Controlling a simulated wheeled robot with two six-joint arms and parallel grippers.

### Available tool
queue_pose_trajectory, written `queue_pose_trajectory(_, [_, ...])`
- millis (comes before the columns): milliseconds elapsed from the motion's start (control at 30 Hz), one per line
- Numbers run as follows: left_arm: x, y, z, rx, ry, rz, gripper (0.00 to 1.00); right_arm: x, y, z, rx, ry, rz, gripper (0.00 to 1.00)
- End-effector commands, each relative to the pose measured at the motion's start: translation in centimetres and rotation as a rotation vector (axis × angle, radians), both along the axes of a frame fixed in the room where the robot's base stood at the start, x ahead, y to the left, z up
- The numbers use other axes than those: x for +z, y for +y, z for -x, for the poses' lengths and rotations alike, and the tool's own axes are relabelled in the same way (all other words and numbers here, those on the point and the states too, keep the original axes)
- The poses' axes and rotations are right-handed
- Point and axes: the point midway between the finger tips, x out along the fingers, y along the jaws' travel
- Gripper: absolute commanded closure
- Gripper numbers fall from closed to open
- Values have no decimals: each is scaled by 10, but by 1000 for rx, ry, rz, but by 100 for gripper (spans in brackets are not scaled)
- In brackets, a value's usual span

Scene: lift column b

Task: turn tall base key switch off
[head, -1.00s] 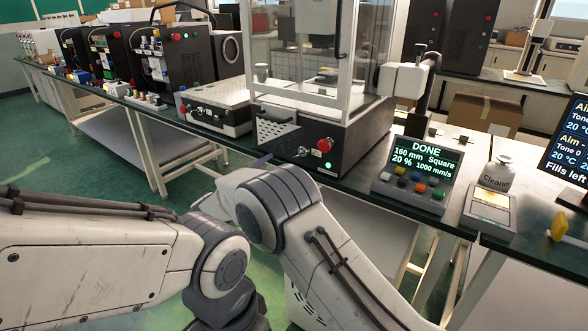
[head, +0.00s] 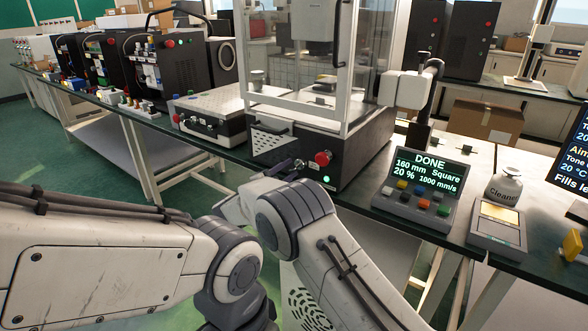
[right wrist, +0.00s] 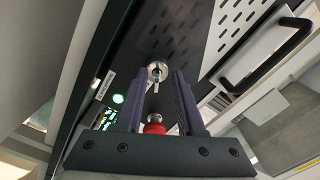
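The tall machine's black base (head: 352,153) stands on the bench under a clear-walled enclosure. Its silver key switch (head: 299,163) is on the front face, left of a red knob (head: 323,158). In the right wrist view the key switch (right wrist: 157,71) shows a round collar and a key sticking out. My right gripper (right wrist: 160,78) is open, with its two dark fingers apart on either side of the key; I cannot tell whether they touch it. In the head view my right gripper (head: 284,167) is small and partly hidden by my arm. My left gripper is out of view.
A green light (right wrist: 117,98) glows beside the red knob on the base. A display panel (head: 429,188) reading DONE, a scale (head: 497,228) and a cleaner bottle (head: 504,185) stand to the right. A silver-topped case (head: 208,112) stands to the left.

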Motion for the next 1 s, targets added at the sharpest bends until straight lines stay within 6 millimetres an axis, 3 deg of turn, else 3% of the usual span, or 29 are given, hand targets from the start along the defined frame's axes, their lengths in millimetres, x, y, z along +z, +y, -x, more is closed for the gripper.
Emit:
queue_pose_trajectory(133, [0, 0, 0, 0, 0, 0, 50, 0, -10, 0, -12, 1, 1, 62])
queue_pose_trajectory(167, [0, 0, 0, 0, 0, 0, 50, 0, -11, 0, -13, 0, 1, 66])
queue_pose_trajectory(233, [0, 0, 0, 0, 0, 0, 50, 0, -13, 0, -14, 1, 2, 93])
queue_pose_trajectory(267, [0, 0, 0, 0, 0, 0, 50, 0, -13, 0, -14, 1, 2, 100])
queue_pose_trajectory(667, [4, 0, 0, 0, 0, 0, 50, 1, -13, 0, -15, 18, 25, 100])
queue_pose_trajectory(1000, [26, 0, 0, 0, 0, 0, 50, 4, -11, 0, -14, 138, 192, 100])
